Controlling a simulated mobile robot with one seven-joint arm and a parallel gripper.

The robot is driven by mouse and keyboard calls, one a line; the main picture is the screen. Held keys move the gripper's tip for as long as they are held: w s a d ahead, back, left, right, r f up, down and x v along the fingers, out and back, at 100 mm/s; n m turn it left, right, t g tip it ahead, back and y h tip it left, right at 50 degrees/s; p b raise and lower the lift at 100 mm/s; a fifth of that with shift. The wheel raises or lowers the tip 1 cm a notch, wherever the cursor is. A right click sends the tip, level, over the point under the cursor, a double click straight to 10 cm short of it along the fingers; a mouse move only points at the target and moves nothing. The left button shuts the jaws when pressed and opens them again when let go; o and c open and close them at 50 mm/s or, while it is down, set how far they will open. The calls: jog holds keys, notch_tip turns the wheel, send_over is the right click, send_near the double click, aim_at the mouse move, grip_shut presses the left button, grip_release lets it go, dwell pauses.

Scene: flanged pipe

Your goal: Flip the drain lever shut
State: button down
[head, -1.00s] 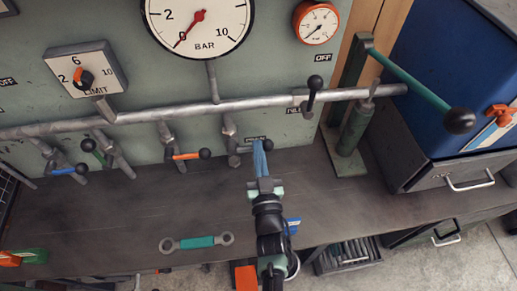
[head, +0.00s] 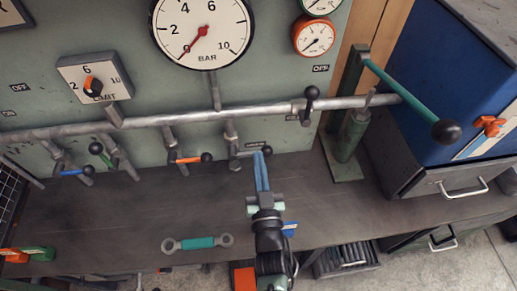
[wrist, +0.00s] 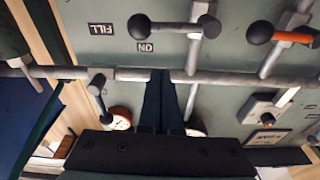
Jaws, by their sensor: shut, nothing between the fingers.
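My gripper (head: 259,157) has its slim blue fingers shut and empty. In the wrist view the dark fingers (wrist: 163,100) lie together, pointing at the panel. No label clearly reading drain shows. The lever nearest my gripper is a grey handle on the rightmost down-pipe, with a black knob (head: 266,150) beside my fingertips. In the wrist view this lever (wrist: 172,27) lies roughly level, its knob toward the left. I cannot tell whether the fingertips touch the knob.
Other levers are orange (head: 188,160), blue (head: 72,172) and green (head: 100,152). A black-knobbed lever (head: 309,105) stands up from the main pipe (head: 260,108). A pump with a green handle (head: 405,88) stands right.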

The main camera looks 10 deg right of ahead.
jog(key=s, duration=0.5)
jog(key=shift+f, duration=0.35)
jog(key=w+r+m+t+h+p, duration=0.1)
jog(key=w+r+t+p, duration=0.3)
jog(key=r, duration=1.4)
jog(key=w+r+g+h+p, duration=0.15)
jog(key=w+r, duration=0.35)
jog(key=r, duration=1.3)
jog(key=s+a+r+t+p, duration=0.1)
jog(key=s+r, duration=0.4)
jog(key=r, duration=0.7)
jog(key=s+a+r+n+t+y+p, duration=0.1)
jog(key=s+r, duration=0.4)
jog(key=r, duration=0.7)
jog(key=s+a+r+t+y+p, duration=0.1)
jog(key=s+a+r+t+p, duration=0.2)
jog(key=r, duration=0.9)
jog(key=shift+s+n+p, duration=0.3)
jog(key=shift+s+p, duration=0.2)
jog(key=shift+s, duration=0.55)
